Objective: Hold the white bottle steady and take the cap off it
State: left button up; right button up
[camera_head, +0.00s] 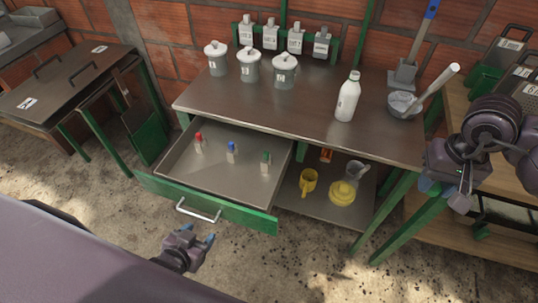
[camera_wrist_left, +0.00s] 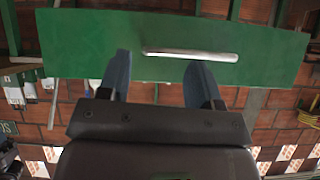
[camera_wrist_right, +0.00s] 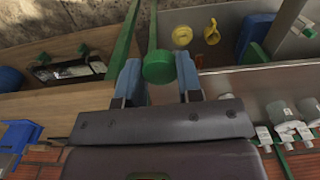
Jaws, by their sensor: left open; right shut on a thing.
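The white bottle (camera_head: 347,98) stands upright on the metal tabletop, right of the middle, with a pale top; no gripper touches it. My left gripper (camera_head: 201,236) is open and empty, low in front of the open drawer's handle (camera_head: 198,210). In the left wrist view its fingers (camera_wrist_left: 160,80) point at the green drawer front. My right gripper (camera_head: 441,190) is off the table's right end, away from the bottle. In the right wrist view its fingers are shut on a round green thing (camera_wrist_right: 158,66); I cannot tell if it is a cap.
The drawer (camera_head: 218,178) stands open, holding small items with red, blue and green tops. Lidded pots (camera_head: 248,67) stand at the back left of the table. A mortar with pestle (camera_head: 404,104) is right of the bottle. A lower shelf holds yellow items (camera_head: 341,193).

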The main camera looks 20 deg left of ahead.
aim_at(350, 92)
jog(key=j, duration=1.25)
jog(key=i+j, duration=0.15)
jog(key=j, duration=0.2)
jog(key=i+j, duration=0.15)
jog(key=j, duration=0.2)
jog(key=i+j, duration=0.15)
jog(key=j, duration=0.2)
jog(key=i+z, duration=0.05)
